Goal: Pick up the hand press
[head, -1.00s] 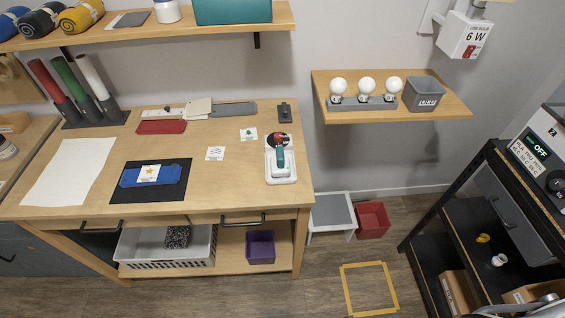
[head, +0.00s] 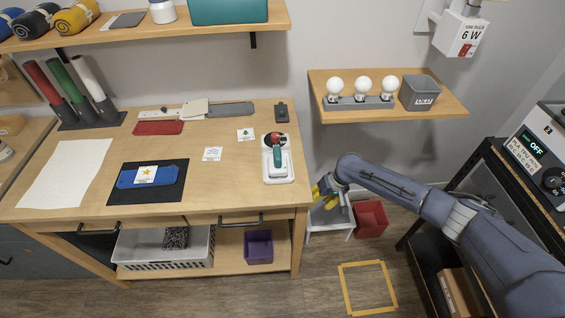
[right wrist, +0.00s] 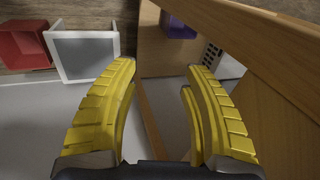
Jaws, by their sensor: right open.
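The hand press (head: 277,155), with a teal handle and a red and black top part, stands on a white base near the right edge of the wooden workbench (head: 230,185). My right gripper (head: 322,194) has yellow fingers and is just off the bench's right edge, to the right of and nearer than the press. In the right wrist view its fingers (right wrist: 160,105) are apart with nothing between them. The press does not show in that view. My left gripper is not in view.
A grey-topped step stool (head: 330,217) and a red bin (head: 370,218) stand on the floor below my right gripper. A wall shelf (head: 440,103) with bulbs is behind my arm. Small cards (head: 212,154) and a black mat (head: 120,190) lie left of the press.

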